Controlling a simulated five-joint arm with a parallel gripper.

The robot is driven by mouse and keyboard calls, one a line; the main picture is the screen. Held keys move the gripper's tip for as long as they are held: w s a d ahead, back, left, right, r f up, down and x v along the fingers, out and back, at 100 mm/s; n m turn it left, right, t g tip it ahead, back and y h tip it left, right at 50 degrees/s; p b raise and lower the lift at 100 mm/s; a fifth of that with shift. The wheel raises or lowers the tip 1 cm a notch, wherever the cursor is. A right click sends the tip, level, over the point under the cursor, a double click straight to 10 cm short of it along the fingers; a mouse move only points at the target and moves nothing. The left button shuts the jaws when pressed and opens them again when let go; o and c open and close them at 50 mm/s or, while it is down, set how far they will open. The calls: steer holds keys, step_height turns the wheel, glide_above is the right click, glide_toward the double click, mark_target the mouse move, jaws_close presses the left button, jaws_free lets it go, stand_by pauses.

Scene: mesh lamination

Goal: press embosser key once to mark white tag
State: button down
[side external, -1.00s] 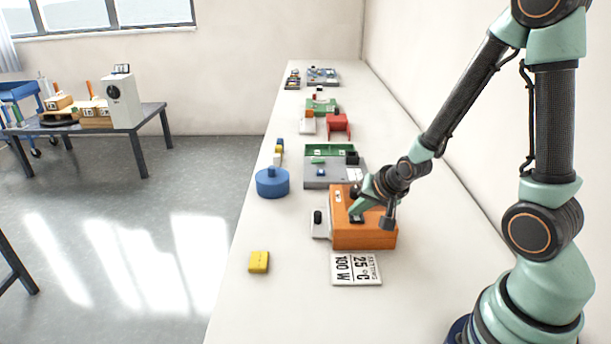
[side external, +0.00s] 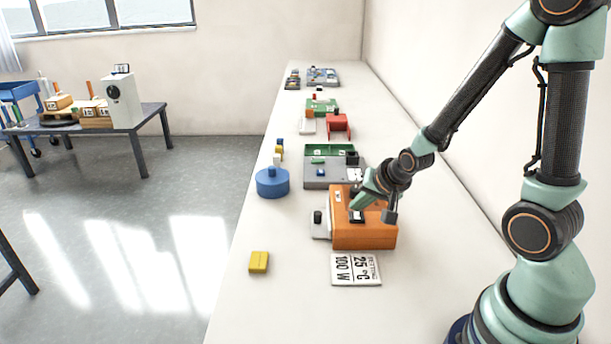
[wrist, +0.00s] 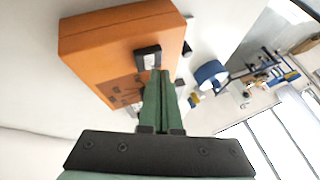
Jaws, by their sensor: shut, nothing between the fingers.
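The orange embosser (side external: 375,236) stands on the bench below my arm. Its key (side external: 356,216) is a black block with a pale top face, and it also shows in the wrist view (wrist: 148,59). My gripper (side external: 354,207) is shut and empty, with its green fingertips pointing down right at the key. In the wrist view the fingertips (wrist: 160,72) overlap the key's edge; I cannot tell whether they touch. A white plate (side external: 319,231), possibly the white tag, lies at the embosser's left side with a dark knob on it. Any mark is too small to see.
A printed white sign (side external: 356,269) lies in front of the embosser. A yellow block (side external: 259,262) and a blue round container (side external: 272,184) are to the left. A grey tray (side external: 318,178) stands just behind.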

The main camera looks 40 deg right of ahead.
mark_target(356, 218)
steer(key=shift+r, duration=0.1)
steer(key=shift+r, duration=2.5)
steer(key=shift+a+r+n, duration=0.25)
steer(key=shift+r+n, duration=0.05)
steer(key=shift+r, duration=0.05)
steer(key=s+a+r+n+g+y, duration=0.1)
steer(key=s+a+r+n, duration=0.7)
steer(key=r+n, duration=0.2)
steer(key=shift+s+a+r+g+y, duration=0.2)
steer(key=shift+s+g+y, duration=0.1)
steer(key=shift+y, duration=0.1)
